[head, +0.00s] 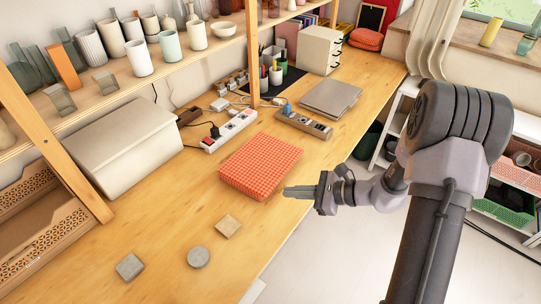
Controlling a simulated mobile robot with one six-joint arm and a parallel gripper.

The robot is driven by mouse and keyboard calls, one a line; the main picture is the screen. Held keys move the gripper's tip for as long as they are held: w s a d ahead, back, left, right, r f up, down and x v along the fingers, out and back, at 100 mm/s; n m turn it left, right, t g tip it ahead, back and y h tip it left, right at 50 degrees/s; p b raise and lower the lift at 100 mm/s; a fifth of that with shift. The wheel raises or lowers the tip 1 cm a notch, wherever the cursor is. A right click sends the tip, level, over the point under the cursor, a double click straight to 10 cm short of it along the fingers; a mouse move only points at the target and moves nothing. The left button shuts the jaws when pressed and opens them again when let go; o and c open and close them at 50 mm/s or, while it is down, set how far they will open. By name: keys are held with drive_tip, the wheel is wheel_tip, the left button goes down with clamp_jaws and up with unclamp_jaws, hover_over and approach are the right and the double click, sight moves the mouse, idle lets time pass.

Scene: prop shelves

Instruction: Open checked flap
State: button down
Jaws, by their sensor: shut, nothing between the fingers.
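The checked flap (261,162) is the orange-red checked top of a flat box on the wooden desk. It lies flat and looks closed. My gripper (287,191) is beside the box's right front corner, near the desk's edge. Its fingers are shut with nothing between them and point left toward the box. I cannot tell whether the fingertips touch the box. The side of the box facing away from me is hidden.
Power strips (230,131) and a closed laptop (331,97) lie behind the box. A large cream box (125,150) stands to the left. Small blocks (228,226) lie in front. Shelf posts (252,50) rise behind.

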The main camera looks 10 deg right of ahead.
sight(279, 201)
drive_tip(key=d+f+m+t, duration=0.1)
drive_tip(key=f, duration=0.1)
drive_tip(key=w+d+f+m+t, duration=0.1)
drive_tip(key=d+f+m, duration=0.1)
drive_tip(key=f, duration=0.1)
drive_tip(key=d+f+m+t+h, duration=0.1)
drive_tip(key=f, duration=0.2)
drive_tip(key=shift+w+d+f+m, duration=0.2)
drive_tip(key=shift+w+d+m, duration=0.1)
drive_tip(key=shift+w+m, duration=0.1)
drive_tip(key=b+x, duration=0.3)
drive_tip(key=x, duration=0.7)
drive_tip(key=shift+r, duration=0.1)
